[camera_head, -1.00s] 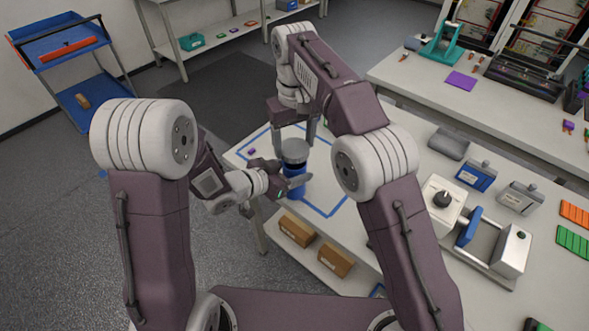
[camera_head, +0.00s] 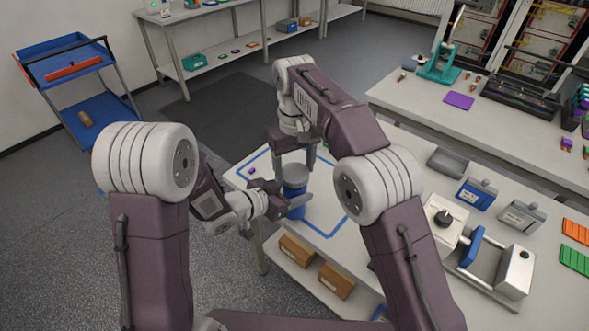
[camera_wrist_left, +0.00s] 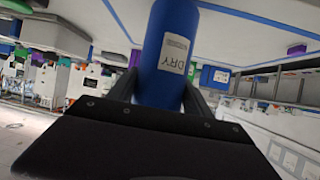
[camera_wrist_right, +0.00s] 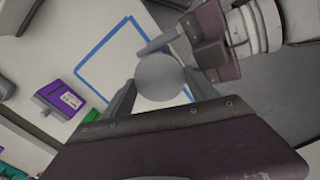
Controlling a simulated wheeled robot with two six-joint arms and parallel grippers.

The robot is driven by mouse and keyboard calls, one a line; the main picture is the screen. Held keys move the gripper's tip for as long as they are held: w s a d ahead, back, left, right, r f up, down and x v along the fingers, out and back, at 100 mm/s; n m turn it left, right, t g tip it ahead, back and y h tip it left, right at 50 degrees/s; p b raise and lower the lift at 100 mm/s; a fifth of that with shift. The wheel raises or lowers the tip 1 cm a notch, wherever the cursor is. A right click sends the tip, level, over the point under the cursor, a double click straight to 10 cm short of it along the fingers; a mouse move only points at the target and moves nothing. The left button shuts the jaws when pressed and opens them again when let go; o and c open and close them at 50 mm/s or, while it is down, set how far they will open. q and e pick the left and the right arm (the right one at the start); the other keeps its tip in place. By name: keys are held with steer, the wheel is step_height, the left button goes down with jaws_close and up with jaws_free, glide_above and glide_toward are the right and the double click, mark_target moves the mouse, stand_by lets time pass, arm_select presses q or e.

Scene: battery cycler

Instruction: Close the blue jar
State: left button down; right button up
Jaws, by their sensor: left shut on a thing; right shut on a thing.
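The blue jar (camera_head: 295,204) stands upright over the blue-taped area of the bench. My left gripper (camera_wrist_left: 160,88) is shut around its body from the side; the jar (camera_wrist_left: 170,45) shows a white "DRY" label in the left wrist view. The round grey lid (camera_head: 293,173) is on top of the jar, with no clear gap between them in the head view. My right gripper (camera_head: 294,163) comes from above and is shut on the lid, which also shows between the fingers in the right wrist view (camera_wrist_right: 160,78). The lid hides the jar's mouth.
Blue tape (camera_head: 335,228) outlines a square on the bench around the jar. A small purple item (camera_head: 251,170) lies inside it at the left. A grey-and-white device with a blue block (camera_head: 471,247) stands to the right. Brown boxes (camera_head: 336,281) sit on the shelf below.

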steer(key=shift+f, duration=0.85)
steer(key=shift+f, duration=0.7)
steer(key=o, duration=1.2)
steer(key=shift+o, duration=0.6)
steer(key=shift+s+a, duration=0.1)
steer(key=shift+r, duration=2.35)
steer(key=shift+c, duration=0.4)
